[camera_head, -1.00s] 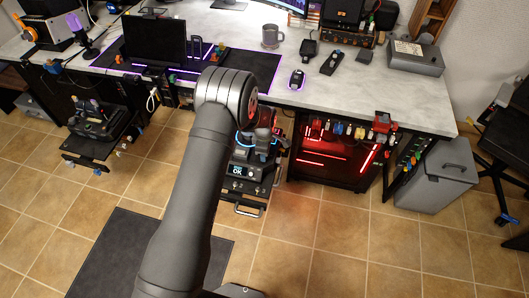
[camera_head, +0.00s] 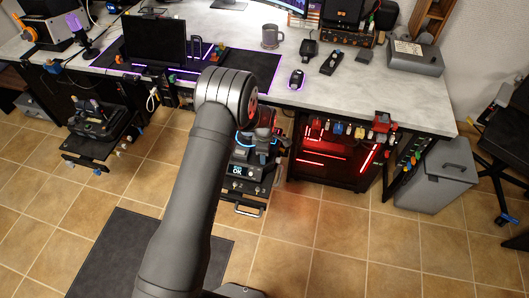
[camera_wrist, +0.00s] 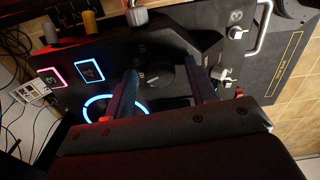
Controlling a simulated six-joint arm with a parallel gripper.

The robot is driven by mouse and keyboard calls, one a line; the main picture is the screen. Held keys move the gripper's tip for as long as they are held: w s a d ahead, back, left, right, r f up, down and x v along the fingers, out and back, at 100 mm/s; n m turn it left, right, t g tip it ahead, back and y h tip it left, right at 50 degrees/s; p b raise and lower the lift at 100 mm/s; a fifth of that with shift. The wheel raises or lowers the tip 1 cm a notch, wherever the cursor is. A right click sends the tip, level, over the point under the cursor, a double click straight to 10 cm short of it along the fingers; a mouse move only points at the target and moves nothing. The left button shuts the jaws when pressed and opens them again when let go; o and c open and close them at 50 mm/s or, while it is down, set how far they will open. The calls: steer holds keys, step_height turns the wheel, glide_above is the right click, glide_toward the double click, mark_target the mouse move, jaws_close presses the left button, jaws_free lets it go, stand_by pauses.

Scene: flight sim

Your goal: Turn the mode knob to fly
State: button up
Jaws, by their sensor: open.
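In the wrist view, a dark round knob (camera_wrist: 160,77) with small faint markings sits on the black control panel (camera_wrist: 178,47). It appears to be the mode knob; its label and pointer position are not readable. My gripper (camera_wrist: 162,76) is open, with one finger on each side of the knob and visible gaps between. I cannot tell whether the fingertips reach down beside it. In the head view, my gripper (camera_head: 266,142) is over the panel under the desk, and my arm and gripper hide the knob. A small screen (camera_head: 243,171) there reads "OK".
Around the knob are a blue lit ring (camera_wrist: 101,107), lit square buttons 3 (camera_wrist: 53,77) and 4 (camera_wrist: 89,70), a grey knob (camera_wrist: 137,15), and toggle switches (camera_wrist: 236,33) at right. A metal handle (camera_wrist: 263,28) lies beyond. The desk (camera_head: 335,86) overhangs behind the panel.

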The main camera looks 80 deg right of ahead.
steer(key=shift+r, duration=0.1)
step_height(320, 180, up, 17)
steer(key=shift+r, duration=0.15)
stand_by(0.5)
step_height(320, 180, down, 18)
steer(key=shift+r, duration=0.25)
stand_by(0.3)
steer(key=shift+r, duration=0.1)
